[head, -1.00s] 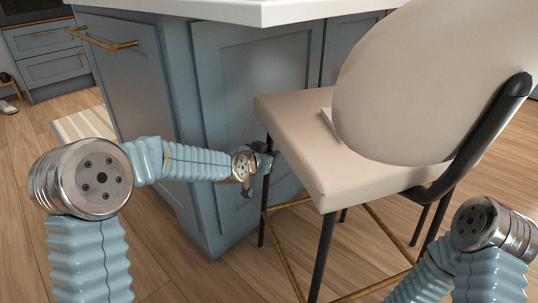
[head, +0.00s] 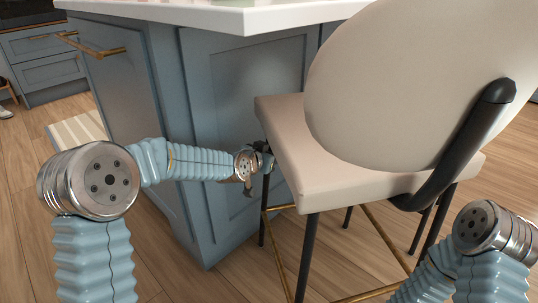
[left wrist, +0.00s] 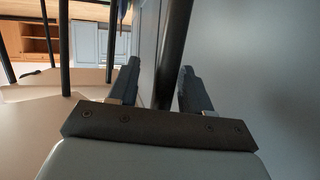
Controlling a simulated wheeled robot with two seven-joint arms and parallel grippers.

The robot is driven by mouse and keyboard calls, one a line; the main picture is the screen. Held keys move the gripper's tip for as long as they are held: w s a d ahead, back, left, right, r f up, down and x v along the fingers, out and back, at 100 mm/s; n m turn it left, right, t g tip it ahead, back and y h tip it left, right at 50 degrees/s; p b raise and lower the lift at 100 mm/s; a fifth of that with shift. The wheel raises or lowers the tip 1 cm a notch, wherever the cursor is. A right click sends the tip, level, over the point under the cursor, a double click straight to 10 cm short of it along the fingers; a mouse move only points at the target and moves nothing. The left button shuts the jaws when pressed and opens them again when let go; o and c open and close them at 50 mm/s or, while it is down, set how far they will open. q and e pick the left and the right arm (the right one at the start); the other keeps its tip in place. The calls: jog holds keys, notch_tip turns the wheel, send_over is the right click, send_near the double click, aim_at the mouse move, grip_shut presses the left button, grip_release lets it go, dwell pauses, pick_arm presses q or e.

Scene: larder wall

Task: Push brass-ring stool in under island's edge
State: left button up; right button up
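The stool has a beige padded seat (head: 290,150), a rounded beige backrest (head: 390,85), black legs and a thin brass footrest ring (head: 385,238). It stands upright beside the blue island (head: 245,90), under whose white top (head: 270,15) the overlap with the seat is hard to judge. My left gripper (head: 264,160) is at the stool's near-island leg, just below the seat corner. In the left wrist view, a black leg (left wrist: 176,45) passes between its two spread fingers, with a gap visible on one side. My right gripper is out of view; only its arm shows at lower right.
Blue drawers (head: 40,55) with brass handles stand at the far left. A striped mat (head: 78,132) lies on the wooden floor left of the island. The floor around the stool's legs looks clear.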

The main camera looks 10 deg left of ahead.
pick_arm(q)
jog(key=shift+o, duration=0.6)
jog(key=shift+a+f, duration=0.1)
jog(key=shift+s+a, duration=0.15)
jog(key=shift+s, duration=0.05)
jog(key=p+v, duration=0.1)
jog(key=v, duration=1.2)
jog(key=shift+r, duration=0.2)
jog(key=shift+s, duration=0.15)
